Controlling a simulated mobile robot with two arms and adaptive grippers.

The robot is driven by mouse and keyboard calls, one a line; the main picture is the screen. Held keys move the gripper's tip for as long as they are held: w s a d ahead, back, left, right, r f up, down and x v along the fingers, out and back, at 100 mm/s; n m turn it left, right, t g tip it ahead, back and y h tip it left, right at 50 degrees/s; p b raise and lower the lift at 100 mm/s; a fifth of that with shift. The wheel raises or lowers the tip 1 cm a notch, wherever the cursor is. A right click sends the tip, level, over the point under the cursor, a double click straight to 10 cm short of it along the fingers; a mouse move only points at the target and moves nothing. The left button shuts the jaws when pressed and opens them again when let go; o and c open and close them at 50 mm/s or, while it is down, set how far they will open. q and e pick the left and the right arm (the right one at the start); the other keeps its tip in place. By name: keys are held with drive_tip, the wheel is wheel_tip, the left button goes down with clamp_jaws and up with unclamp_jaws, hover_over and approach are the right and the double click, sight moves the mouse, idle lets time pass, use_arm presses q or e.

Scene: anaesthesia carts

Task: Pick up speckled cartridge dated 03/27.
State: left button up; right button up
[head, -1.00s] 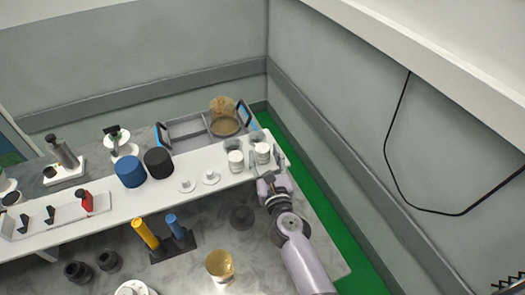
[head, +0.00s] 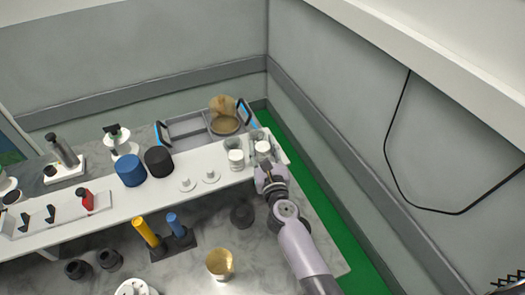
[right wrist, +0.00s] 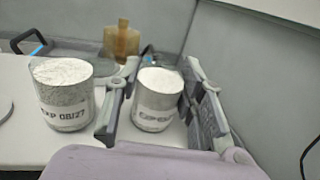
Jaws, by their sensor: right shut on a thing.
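Two cylindrical cartridges with pale speckled tops stand side by side at the right end of the white shelf. The left cartridge (right wrist: 63,95) has a label that appears to read EXP 08/27; it also shows in the head view (head: 236,158). The right cartridge (right wrist: 155,103) has a label too blurred to read for certain; it also shows in the head view (head: 263,149). My right gripper (right wrist: 161,68) has one finger on each side of this right cartridge and is shut on it, upright at shelf level. Its fingers hide the cartridge's sides. My left gripper is not in view.
Behind the shelf is a grey tray (head: 185,129) with blue-ended handles and an amber container (head: 223,108). Blue (head: 130,171) and black (head: 158,161) cylinders and small white discs stand left of the cartridges. A wall rises to the right.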

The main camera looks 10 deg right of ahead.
drive_tip(key=shift+c, duration=0.9)
drive_tip(key=shift+r, duration=0.15)
